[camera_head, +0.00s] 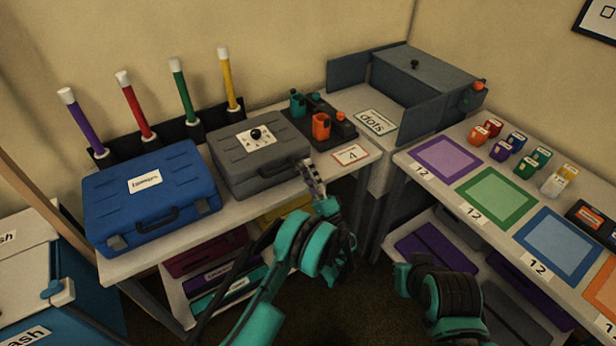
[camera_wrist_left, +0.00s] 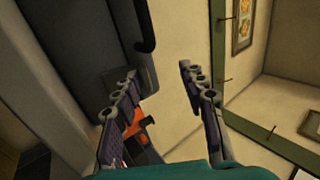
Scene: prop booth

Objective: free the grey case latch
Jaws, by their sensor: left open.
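The grey case (camera_head: 258,168) sits closed on the left table, with a white label and black knob on its lid and a dark handle on its front. My left gripper (camera_head: 313,176) is at the case's front right corner, open. In the left wrist view its two fingers (camera_wrist_left: 158,90) are spread with nothing between them. The grey case (camera_wrist_left: 70,65) fills the left side there, close to one finger, and a dark hooked part, likely its handle, shows at the top. I cannot make out the latch; the gripper may hide it. My right arm shows, but its gripper does not.
A blue case (camera_head: 155,195) stands left of the grey one. Behind are several coloured tubes with white caps. A black holder with orange and teal cups (camera_head: 320,125) and a card (camera_head: 350,154) lie to the right. A grey open-fronted box (camera_head: 418,80) fills the corner.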

